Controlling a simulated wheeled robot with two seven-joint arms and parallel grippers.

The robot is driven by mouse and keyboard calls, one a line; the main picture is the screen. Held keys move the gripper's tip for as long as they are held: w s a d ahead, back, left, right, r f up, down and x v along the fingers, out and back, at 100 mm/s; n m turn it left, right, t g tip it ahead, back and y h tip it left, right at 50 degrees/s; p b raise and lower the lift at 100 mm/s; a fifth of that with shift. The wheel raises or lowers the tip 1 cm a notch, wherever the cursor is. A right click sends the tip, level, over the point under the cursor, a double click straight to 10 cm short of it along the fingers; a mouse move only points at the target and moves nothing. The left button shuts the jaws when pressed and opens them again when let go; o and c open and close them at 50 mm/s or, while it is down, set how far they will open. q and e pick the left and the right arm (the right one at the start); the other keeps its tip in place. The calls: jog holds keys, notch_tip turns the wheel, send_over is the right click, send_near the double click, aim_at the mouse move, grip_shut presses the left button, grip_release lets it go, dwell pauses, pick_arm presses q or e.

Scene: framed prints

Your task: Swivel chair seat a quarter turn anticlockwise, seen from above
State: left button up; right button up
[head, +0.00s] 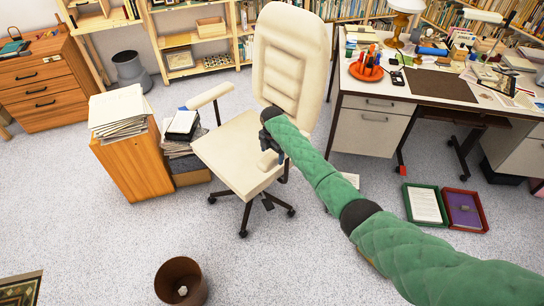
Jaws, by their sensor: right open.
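A cream swivel chair (228,158) stands on the grey carpet in the middle of the head view. Its tall backrest (285,65) is at the far right side of the seat, and its left armrest (209,96) sticks out to the left. My right arm, in green padding, reaches in from the lower right. My right gripper (268,142) is dark, open, and over the right side of the seat by the right armrest, which it partly hides. I cannot tell whether it touches the chair. My left gripper is not in view.
A desk (372,103) stands to the right behind my arm. A wooden cabinet (137,165) with stacked papers (118,112) and a floor pile (183,140) stand close left of the chair. A brown bin (181,281) is in front. Trays (424,205) lie at right.

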aim_at(273, 156)
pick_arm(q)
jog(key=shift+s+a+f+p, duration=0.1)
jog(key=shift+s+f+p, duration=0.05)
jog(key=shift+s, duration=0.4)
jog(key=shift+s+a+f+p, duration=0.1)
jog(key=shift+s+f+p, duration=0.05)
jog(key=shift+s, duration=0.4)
pick_arm(e)
jog(key=shift+f, duration=1.6)
jog(key=c, duration=1.3)
jog(key=shift+d, duration=0.15)
jog(key=shift+c, duration=0.4)
